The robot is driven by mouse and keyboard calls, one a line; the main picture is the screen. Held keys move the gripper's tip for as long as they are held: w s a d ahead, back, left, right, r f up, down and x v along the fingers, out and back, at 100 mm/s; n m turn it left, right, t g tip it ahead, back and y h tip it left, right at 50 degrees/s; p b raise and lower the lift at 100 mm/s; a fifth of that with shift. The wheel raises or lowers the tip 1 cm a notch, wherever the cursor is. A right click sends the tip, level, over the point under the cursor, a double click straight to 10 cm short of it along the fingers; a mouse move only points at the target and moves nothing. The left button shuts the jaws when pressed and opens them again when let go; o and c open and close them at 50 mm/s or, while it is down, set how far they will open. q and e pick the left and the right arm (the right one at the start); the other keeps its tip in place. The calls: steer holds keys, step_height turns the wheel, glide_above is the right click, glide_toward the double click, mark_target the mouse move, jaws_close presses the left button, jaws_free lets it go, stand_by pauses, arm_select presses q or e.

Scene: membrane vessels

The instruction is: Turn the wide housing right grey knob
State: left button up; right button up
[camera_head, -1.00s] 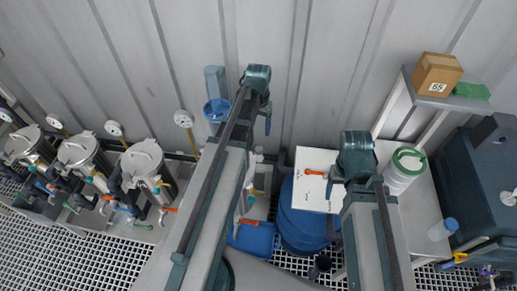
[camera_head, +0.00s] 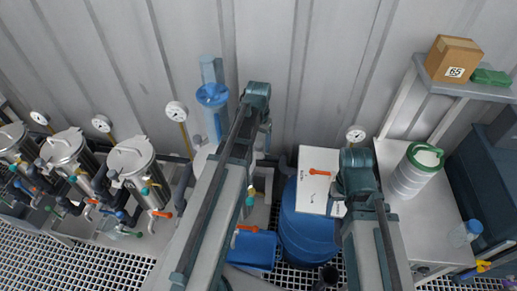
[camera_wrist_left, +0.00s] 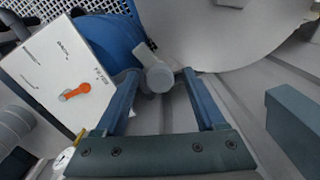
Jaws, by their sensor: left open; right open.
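My left gripper (camera_head: 266,128) hangs at the far end of the left arm in the head view. In the left wrist view its two blue fingers (camera_wrist_left: 160,73) are apart. A short grey knob-like cylinder (camera_wrist_left: 159,79) shows between the fingertips; I cannot tell whether they touch it or whether it is the task's knob. A large pale rounded surface (camera_wrist_left: 225,28) lies behind it. The wide housing is not clearly identifiable in the head view, where my left arm covers part of the equipment. My right gripper (camera_head: 340,188) is open, near the white panel, its fingers partly hidden.
A white panel with an orange handle (camera_head: 320,172) stands by a blue drum (camera_head: 300,225). Several steel housings (camera_head: 132,160) stand at left. A white table (camera_head: 430,205) with a green-lidded container (camera_head: 411,175) is at right. A box (camera_head: 452,59) sits on a shelf.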

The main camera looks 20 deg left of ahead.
mark_target(259, 145)
arm_select(q)
jaws_close()
steer(key=shift+n, duration=1.6)
jaws_free()
step_height(259, 145, up, 14)
steer(key=p, duration=1.4)
steer(key=shift+f, duration=0.15)
